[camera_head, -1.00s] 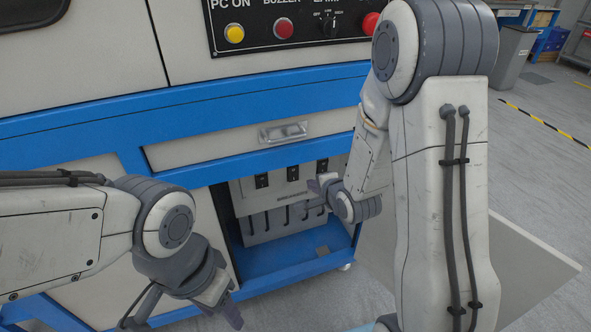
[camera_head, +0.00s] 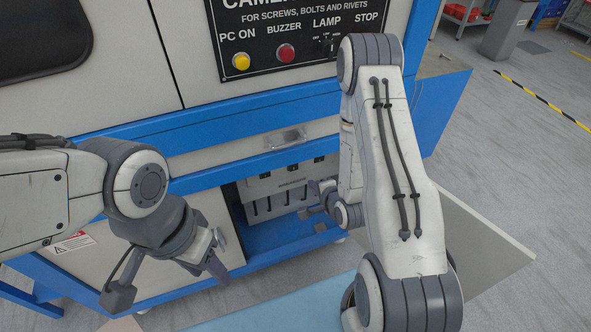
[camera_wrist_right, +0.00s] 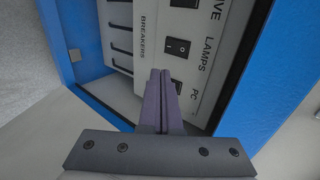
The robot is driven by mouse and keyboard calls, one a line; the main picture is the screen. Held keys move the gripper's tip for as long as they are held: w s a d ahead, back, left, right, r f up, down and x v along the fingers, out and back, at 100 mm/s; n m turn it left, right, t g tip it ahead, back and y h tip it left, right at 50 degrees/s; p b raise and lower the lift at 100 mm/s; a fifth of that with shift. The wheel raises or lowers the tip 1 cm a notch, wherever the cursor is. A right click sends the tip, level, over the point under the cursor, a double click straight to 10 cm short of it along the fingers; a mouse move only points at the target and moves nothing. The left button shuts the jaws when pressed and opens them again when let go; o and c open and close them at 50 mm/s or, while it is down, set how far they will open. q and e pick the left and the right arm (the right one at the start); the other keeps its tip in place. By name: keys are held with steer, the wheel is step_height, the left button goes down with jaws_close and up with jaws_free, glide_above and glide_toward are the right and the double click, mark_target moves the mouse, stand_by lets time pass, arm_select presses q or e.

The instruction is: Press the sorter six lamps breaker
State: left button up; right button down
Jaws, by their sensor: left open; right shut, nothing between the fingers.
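The lamps breaker (camera_wrist_right: 178,47) is a black rocker switch on a light panel in the right wrist view, beside the word LAMPS. The breaker panel (camera_head: 278,184) stands inside the open lower bay of the sorter. My right gripper (camera_wrist_right: 160,74) is shut and empty, with its fingertips over the panel just below and left of the lamps breaker in the picture. Whether they touch the panel I cannot tell. In the head view the right gripper (camera_head: 317,190) is at the panel's right side. My left gripper (camera_head: 218,255) is open and empty in front of the cabinet.
Another breaker (camera_wrist_right: 178,87), beside the PC label, is partly hidden by my fingers. The blue bay frame (camera_wrist_right: 262,85) edges the panel closely. A drawer handle (camera_head: 285,138) is above the bay. The upper control panel (camera_head: 262,35) holds coloured buttons.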

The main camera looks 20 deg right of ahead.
steer(key=b, duration=1.1)
glide_toward(294, 169)
steer(key=x, duration=0.2)
steer(key=b+x, duration=0.1)
steer(key=x, duration=0.2)
steer(key=shift+s+f, duration=0.2)
steer(key=shift+f, duration=0.1)
steer(key=shift+w, duration=0.75)
steer(key=shift+a+f, duration=0.1)
